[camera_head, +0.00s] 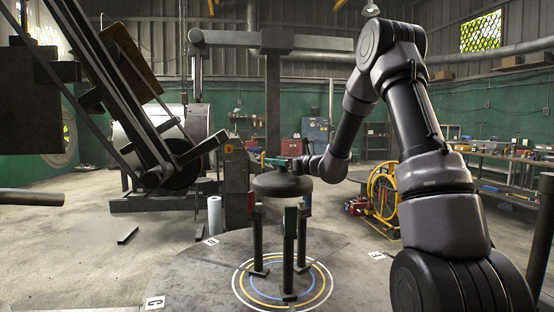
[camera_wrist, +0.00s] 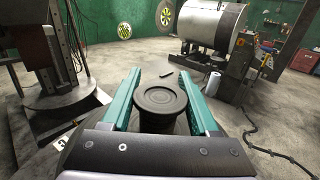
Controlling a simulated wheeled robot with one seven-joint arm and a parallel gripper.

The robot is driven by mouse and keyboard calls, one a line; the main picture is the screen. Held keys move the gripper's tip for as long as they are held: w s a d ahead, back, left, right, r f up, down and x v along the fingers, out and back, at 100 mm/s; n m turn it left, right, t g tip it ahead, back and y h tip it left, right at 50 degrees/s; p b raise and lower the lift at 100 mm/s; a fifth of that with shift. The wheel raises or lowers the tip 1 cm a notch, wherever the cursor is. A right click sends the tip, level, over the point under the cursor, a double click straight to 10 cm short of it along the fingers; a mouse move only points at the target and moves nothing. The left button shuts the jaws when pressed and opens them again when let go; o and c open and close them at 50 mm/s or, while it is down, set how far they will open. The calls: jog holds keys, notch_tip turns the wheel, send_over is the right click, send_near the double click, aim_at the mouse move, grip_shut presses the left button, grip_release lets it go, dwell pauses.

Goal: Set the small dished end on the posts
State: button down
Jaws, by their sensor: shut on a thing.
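The small dished end (camera_head: 283,186) is a dark, shallow round piece, held in the air roughly level above the posts in the head view. My gripper (camera_head: 276,161) is at its top and shut on it. In the wrist view, the two teal fingers of my gripper (camera_wrist: 160,90) stand either side of a dark round, ringed top (camera_wrist: 160,99), which seems to be the dished end's grip. Three upright posts, the left (camera_head: 258,238), the front (camera_head: 289,255) and the rear right (camera_head: 303,232), stand below it. A gap shows between dish and posts.
The posts stand on a round grey table (camera_head: 190,268) with white, yellow and blue rings and letter tags. A large machine frame (camera_head: 140,110) leans at the left. A yellow reel (camera_head: 383,188) stands on the floor behind my arm.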

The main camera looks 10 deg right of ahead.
aim_at(277, 176)
jog(key=shift+f, duration=2.95)
jog(key=shift+f, duration=0.15)
jog(key=shift+c, duration=1)
grip_release()
jog(key=shift+o, duration=0.7)
jog(key=shift+f, duration=0.1)
jog(key=shift+r, duration=4.55)
